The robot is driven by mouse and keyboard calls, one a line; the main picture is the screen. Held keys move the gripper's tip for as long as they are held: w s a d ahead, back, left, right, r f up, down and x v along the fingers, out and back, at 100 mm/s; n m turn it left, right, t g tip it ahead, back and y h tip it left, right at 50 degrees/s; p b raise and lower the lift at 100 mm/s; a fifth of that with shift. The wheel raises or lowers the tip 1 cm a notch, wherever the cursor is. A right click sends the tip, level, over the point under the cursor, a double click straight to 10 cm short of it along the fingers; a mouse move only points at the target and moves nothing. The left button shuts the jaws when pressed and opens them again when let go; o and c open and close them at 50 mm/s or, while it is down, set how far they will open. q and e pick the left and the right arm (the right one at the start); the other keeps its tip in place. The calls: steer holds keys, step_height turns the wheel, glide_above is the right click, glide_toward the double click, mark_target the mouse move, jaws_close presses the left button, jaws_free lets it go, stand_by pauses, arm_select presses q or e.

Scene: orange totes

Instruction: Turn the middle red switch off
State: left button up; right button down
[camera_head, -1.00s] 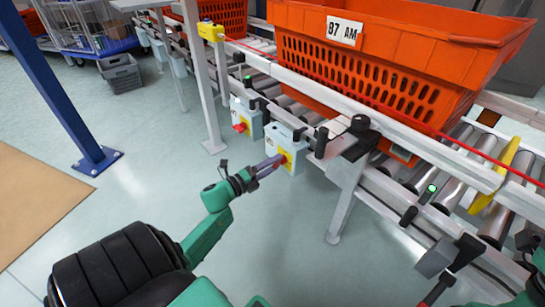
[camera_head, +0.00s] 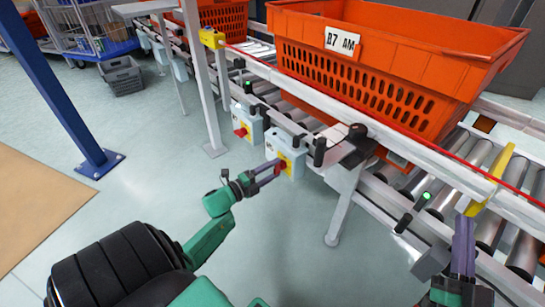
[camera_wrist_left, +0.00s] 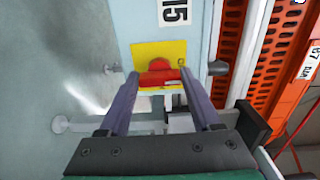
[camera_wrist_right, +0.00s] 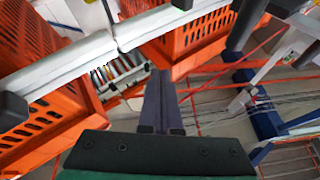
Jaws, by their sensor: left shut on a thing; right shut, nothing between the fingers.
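A red switch (camera_head: 282,164) sits on a yellow plate on a pale blue box (camera_head: 291,146) fixed to the conveyor's side. My left gripper (camera_head: 277,167) is at this switch. In the left wrist view its two fingers (camera_wrist_left: 159,76) stand on either side of the red knob (camera_wrist_left: 158,79), shut on it, with the yellow plate (camera_wrist_left: 158,52) behind. A second red switch (camera_head: 240,131) is on another box to the left, with no gripper near it. My right gripper (camera_head: 464,222) is shut and empty, above the rollers at the right; its fingers (camera_wrist_right: 166,75) are together.
A large orange tote (camera_head: 390,75) stands on the roller conveyor (camera_head: 480,160) above the switch. A conveyor leg (camera_head: 342,205) stands right of the left gripper. A blue post (camera_head: 55,90) is at the left. The floor in front of the boxes is clear.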

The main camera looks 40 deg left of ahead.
arm_select(q)
steer(key=o, duration=1.4)
steer(key=shift+s, duration=0.1)
